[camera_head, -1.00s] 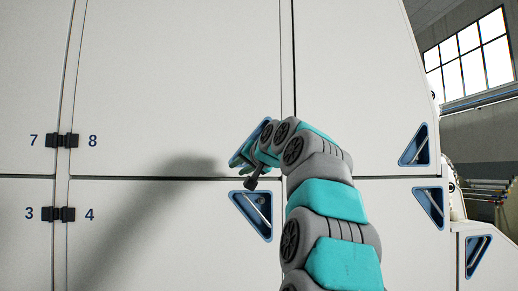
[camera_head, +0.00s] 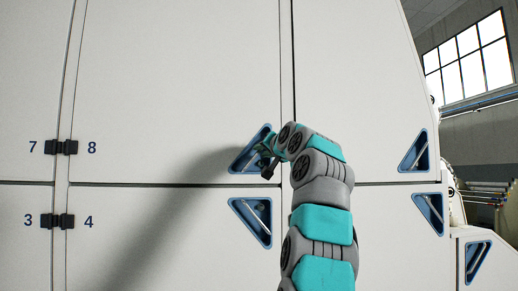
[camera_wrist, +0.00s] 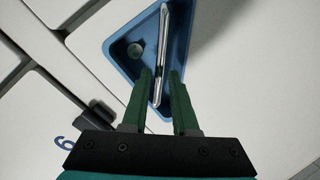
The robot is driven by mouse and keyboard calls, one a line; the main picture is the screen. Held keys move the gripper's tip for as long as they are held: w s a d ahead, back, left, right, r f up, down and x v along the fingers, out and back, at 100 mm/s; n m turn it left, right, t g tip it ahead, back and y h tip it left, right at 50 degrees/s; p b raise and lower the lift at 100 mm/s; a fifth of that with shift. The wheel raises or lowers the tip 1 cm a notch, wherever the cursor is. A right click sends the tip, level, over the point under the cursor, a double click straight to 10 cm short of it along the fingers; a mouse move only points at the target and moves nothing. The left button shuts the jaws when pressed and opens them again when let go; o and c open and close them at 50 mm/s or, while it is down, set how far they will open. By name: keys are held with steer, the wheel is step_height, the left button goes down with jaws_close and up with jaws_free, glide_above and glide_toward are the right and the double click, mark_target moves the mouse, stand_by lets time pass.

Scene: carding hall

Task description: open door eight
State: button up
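Door eight (camera_head: 180,90) is the large pale panel with the number 8 beside its left hinge, and it looks shut. Its handle is a blue triangular recess (camera_head: 240,163) at its lower right corner, partly hidden by my gripper (camera_head: 262,152). The wrist view shows the same recess (camera_wrist: 127,35) with a silver bar (camera_wrist: 163,40) across it. In that view my gripper (camera_wrist: 160,72) is open, its two green fingers on either side of the bar, with gaps showing. Whether the fingertips reach past the bar in depth I cannot tell.
Door four (camera_head: 150,240) lies just below, with its own blue triangular handle (camera_head: 252,220). Door seven's edge (camera_head: 35,90) is at left. More panels with blue handles (camera_head: 414,152) stand at right. A window (camera_head: 468,60) is beyond.

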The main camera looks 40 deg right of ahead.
mark_target(259, 152)
steer(key=shift+p+x, duration=0.7)
steer(key=shift+x, duration=0.85)
jaws_close()
steer(key=shift+f, duration=0.1)
